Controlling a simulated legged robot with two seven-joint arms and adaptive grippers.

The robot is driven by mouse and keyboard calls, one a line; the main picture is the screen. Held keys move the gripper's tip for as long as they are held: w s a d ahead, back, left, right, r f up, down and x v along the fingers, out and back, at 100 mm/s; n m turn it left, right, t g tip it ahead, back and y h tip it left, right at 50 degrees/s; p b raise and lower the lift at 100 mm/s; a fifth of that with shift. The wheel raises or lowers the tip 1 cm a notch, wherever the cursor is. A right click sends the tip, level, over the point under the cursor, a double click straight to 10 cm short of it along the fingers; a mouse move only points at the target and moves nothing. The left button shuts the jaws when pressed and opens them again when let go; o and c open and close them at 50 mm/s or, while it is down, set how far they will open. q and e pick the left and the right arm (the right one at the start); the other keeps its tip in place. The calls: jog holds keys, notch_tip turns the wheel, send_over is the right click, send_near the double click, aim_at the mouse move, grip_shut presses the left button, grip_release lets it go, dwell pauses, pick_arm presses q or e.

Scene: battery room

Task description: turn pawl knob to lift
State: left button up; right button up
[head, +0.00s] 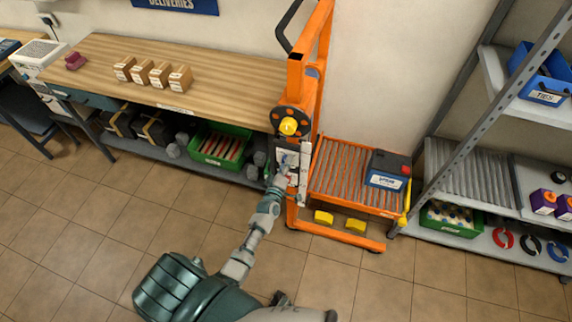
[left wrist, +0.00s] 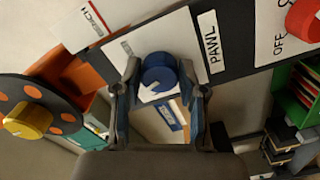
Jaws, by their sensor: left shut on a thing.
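The blue pawl knob (left wrist: 158,70) sits on a dark panel on the orange lift frame (head: 296,85), beside a white label reading PAWL (left wrist: 211,41). A white mark shows on the knob's face. My left gripper (left wrist: 160,78) is shut on the knob, one finger on each side of it in the left wrist view. In the head view the left gripper (head: 281,180) reaches the panel (head: 304,160) from below, and the hand hides part of it. My right gripper is not in view.
A red knob (left wrist: 304,20) marked OFF is beside the PAWL label. A black wheel with a yellow hub (head: 288,127) is above the panel. The roller deck (head: 340,170) holds a dark battery (head: 387,170). A wooden bench (head: 220,75) stands left, metal shelves (head: 465,165) right.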

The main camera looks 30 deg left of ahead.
pick_arm(q)
jog(key=n, duration=0.5)
jog(key=shift+s+f+b, duration=0.1)
jog(key=shift+f+b, duration=0.05)
jog(key=shift+b, duration=0.25)
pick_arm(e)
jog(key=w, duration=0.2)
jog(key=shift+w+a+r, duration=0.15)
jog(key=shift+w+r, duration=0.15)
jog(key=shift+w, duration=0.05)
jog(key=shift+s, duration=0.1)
pick_arm(q)
jog(key=o, duration=1.1)
jog(key=shift+o, duration=0.2)
jog(key=v, duration=1.2)
jog(key=shift+a+n, duration=0.15)
jog(key=shift+n, duration=0.15)
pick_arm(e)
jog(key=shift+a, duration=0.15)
pick_arm(q)
jog(key=shift+f, duration=0.1)
